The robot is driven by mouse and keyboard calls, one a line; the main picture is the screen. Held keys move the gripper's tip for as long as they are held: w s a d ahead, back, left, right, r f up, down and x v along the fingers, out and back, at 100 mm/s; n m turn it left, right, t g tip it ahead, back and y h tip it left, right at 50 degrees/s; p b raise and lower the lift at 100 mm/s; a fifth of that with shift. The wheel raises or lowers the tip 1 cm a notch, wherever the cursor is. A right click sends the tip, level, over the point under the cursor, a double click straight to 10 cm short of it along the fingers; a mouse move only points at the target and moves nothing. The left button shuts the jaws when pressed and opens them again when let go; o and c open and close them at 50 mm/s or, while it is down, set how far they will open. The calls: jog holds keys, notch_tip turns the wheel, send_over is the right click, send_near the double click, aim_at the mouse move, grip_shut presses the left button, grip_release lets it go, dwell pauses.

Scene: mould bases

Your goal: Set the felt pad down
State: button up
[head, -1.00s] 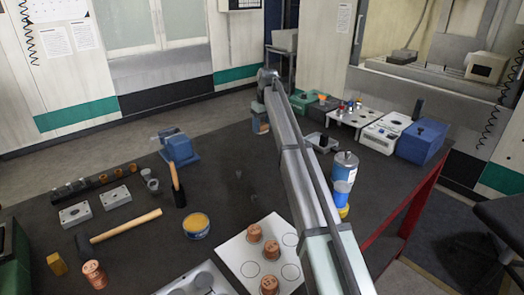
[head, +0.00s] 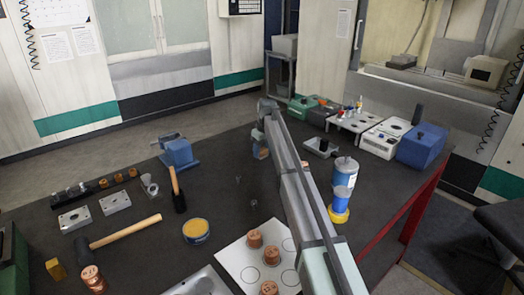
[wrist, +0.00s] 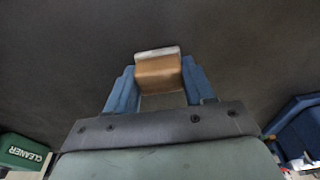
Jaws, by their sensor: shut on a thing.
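The felt pad (wrist: 158,73), a tan-brown block with a pale whitish edge, sits between the two blue fingers of my gripper (wrist: 156,86) in the wrist view. The fingers are shut on its sides. In the head view my gripper (head: 261,148) is over the dark bench's far part, left of my forearm, with a small brown bit of the pad (head: 263,153) showing low between the fingers. The dark bench top lies beyond the pad in the wrist view. I cannot tell whether the pad touches the bench.
A blue vise (head: 179,153) stands left of my gripper. A green box (head: 303,107), a holed rack (head: 353,121) and a small tray (head: 319,148) lie to the right. A white sheet (head: 237,262) with copper pieces is nearer. Bench around my gripper looks clear.

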jog(key=shift+f, duration=0.1)
jog(key=o, duration=1)
jog(key=r, duration=0.4)
jog(key=s+d+r, duration=0.1)
jog(key=r, duration=0.7)
jog(key=shift+s+d, duration=0.15)
